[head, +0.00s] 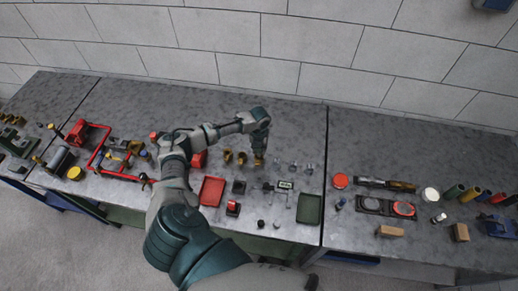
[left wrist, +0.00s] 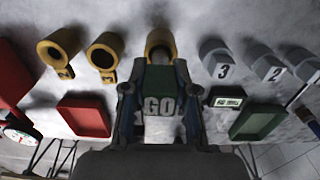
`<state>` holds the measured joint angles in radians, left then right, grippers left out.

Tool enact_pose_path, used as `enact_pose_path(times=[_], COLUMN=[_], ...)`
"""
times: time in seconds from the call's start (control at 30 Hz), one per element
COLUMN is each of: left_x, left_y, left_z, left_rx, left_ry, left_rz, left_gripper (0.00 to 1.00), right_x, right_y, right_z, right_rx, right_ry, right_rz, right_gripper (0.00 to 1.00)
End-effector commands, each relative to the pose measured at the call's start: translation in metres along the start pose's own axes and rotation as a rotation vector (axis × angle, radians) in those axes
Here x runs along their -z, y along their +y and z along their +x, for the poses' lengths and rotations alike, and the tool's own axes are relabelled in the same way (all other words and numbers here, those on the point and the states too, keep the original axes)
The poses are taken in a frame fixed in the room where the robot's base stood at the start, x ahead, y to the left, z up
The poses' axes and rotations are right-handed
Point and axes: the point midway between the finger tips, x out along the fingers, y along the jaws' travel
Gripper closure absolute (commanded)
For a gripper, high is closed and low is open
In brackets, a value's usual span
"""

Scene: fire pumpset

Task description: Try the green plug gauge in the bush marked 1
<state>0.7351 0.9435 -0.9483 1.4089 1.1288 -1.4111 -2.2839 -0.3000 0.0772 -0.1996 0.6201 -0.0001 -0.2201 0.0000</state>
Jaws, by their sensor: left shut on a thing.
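My left gripper (head: 259,153) points down over a yellow bush (head: 259,163) at the right end of a row of yellow bushes. In the left wrist view my left gripper (left wrist: 160,105) is shut on the green plug gauge (left wrist: 160,106), whose face reads GO. The yellow bush (left wrist: 160,40) lies straight ahead, in line with the gauge. The gauge's far end is hidden, so I cannot tell whether it is in the bore. That bush's number is hidden. My right gripper is not in view.
Grey bushes marked 3 (left wrist: 215,60) and 2 (left wrist: 268,65) stand right of the gripper. A red tray (head: 212,191) and a green tray (head: 309,209) lie toward the front edge, with a small display (head: 285,185) between them. The bench behind the bushes is clear.

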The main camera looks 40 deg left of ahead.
Motion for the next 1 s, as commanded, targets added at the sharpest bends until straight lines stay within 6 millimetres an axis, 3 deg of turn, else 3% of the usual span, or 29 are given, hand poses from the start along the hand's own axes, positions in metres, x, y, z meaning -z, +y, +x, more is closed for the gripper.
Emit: enact_pose_path(times=[1.0], left_x=[0.0012], left_y=[-0.0006], left_z=[-0.0006], left_rx=[0.001], left_ry=[0.0], left_rz=[0.0], left_gripper=[1.0], right_x=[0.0], right_y=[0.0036], right_z=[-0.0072], right_rx=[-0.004], right_ry=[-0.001], right_rz=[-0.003], right_gripper=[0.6])
